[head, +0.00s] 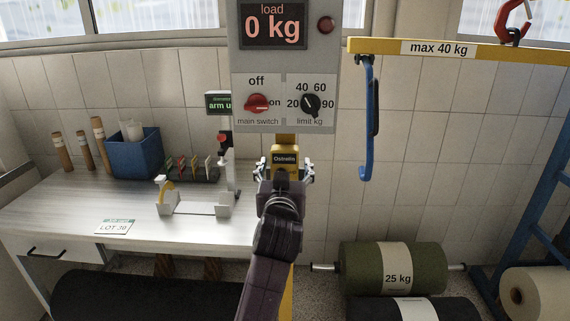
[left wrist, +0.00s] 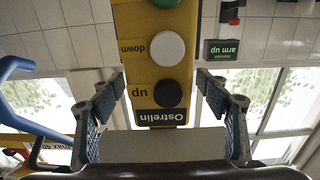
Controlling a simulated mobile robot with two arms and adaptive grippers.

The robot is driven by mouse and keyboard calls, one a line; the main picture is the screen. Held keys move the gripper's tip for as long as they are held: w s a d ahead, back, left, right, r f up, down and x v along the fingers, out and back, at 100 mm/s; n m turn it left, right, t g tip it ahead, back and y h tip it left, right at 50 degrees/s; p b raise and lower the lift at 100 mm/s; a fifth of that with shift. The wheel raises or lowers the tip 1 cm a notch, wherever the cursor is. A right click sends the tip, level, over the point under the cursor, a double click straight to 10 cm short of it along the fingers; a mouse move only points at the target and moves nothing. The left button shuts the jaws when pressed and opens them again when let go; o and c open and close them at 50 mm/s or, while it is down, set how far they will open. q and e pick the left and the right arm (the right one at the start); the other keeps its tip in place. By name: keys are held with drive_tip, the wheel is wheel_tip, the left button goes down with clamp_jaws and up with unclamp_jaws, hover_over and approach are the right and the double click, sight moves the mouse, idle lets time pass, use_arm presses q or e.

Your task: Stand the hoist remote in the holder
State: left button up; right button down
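The hoist remote (head: 284,159) is yellow and labelled Ostrelin. It is upright in front of the yellow mast below the load panel. In the left wrist view the remote (left wrist: 152,20) appears upside down, with white and black buttons marked down and up, and part of a green button at the edge. My left gripper (head: 285,172) has one finger on each side of it. The remote's lower part is hidden behind my arm. I cannot clearly identify the holder. My right gripper is out of view.
The load panel (head: 286,88) reads 0 kg. A worktable (head: 70,205) at left carries a white stand (head: 195,208), a blue bin (head: 135,155) and tubes. A yellow beam (head: 480,52) with a blue hook (head: 367,130) is at right, above a green roll (head: 390,268).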

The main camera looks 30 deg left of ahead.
use_arm(q)
drive_tip(key=v, duration=0.8)
drive_tip(key=s+d+f+m+g+h, duration=0.2)
drive_tip(key=s+d+f+h, duration=0.15)
drive_tip(key=f, duration=0.75)
drive_tip(key=s+d+f+m+g+h, duration=0.2)
drive_tip(key=s+d+f, duration=0.15)
drive_tip(key=f, duration=0.75)
drive_tip(key=s+d+f+m+g+h, duration=0.2)
drive_tip(key=s+d+f+g, duration=0.2)
drive_tip(key=s+f, duration=0.5)
drive_tip(key=s+d+f+m+g+h, duration=0.2)
drive_tip(key=s+d+f+g, duration=0.3)
drive_tip(key=s, duration=0.8)
wheel_tip(320, 180, down, 27)
drive_tip(key=s+a, duration=0.1)
drive_tip(key=a, duration=0.1)
drive_tip(key=s+a+f+g, duration=0.1)
drive_tip(key=s+a+f, duration=0.1)
drive_tip(key=s+f, duration=1.5)
drive_tip(key=shift+s+a+m, duration=0.3)
drive_tip(key=shift+s+a, duration=0.05)
drive_tip(key=shift+s, duration=0.05)
drive_tip(key=shift+f, duration=0.1)
drive_tip(key=shift+c, duration=0.4)
